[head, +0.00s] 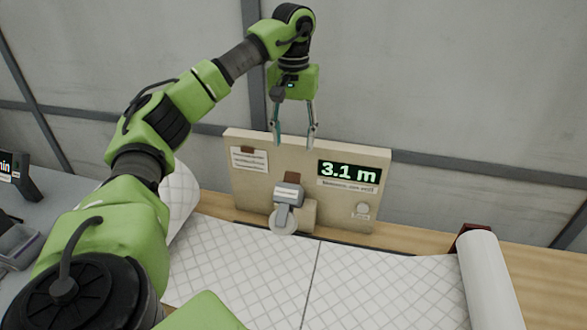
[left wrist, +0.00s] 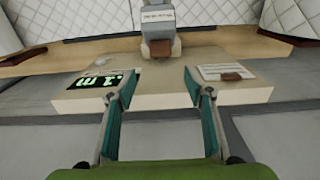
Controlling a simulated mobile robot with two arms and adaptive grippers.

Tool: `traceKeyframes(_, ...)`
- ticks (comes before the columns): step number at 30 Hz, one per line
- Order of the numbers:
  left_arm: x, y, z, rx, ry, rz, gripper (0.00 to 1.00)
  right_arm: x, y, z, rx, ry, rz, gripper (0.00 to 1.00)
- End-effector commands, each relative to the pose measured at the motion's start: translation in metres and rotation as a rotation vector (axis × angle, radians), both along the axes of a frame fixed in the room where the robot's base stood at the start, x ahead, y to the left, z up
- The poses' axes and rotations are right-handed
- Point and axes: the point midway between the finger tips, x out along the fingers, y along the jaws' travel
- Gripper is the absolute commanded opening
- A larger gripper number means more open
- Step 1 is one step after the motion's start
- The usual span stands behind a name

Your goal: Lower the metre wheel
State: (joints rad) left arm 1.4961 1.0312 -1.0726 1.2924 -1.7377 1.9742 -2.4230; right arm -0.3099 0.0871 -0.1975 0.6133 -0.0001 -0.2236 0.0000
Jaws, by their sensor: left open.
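The metre wheel (head: 284,221) is a pale disc on a grey arm (head: 289,195) at the front of a beige panel box (head: 250,190). It sits at the back edge of the white quilted wadding (head: 250,265); I cannot tell whether it touches the wadding. The display (head: 347,171) reads 3.1 m. My left gripper (head: 293,140) is open and empty, pointing down above the top of the box. In the left wrist view the fingers (left wrist: 158,88) are apart, with the grey arm's labelled housing (left wrist: 158,20) beyond them; the wheel is hidden there. My right gripper is not in view.
A small dark display (head: 18,175) is at the far left. A grey wall stands behind.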

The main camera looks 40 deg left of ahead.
Motion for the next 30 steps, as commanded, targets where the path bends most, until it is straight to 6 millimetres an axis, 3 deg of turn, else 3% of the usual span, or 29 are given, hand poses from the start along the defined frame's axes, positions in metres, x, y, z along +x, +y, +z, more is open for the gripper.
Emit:
traceKeyframes(6, -0.002, 0.001, -0.047, 0.002, 0.007, 0.003, 0.47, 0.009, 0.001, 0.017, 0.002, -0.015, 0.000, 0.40)
traceKeyframes(12, -0.001, 0.000, -0.081, 0.000, 0.006, 0.002, 0.47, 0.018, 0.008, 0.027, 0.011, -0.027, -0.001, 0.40)
traceKeyframes(18, -0.001, 0.000, -0.098, 0.000, 0.002, 0.003, 0.47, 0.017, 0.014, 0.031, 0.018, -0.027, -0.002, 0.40)
traceKeyframes(27, 0.000, 0.001, -0.101, 0.000, 0.001, 0.003, 0.47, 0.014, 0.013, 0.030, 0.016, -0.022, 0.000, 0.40)
traceKeyframes(30, 0.000, 0.000, -0.101, 0.000, 0.001, 0.003, 0.24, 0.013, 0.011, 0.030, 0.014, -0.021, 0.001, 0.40)
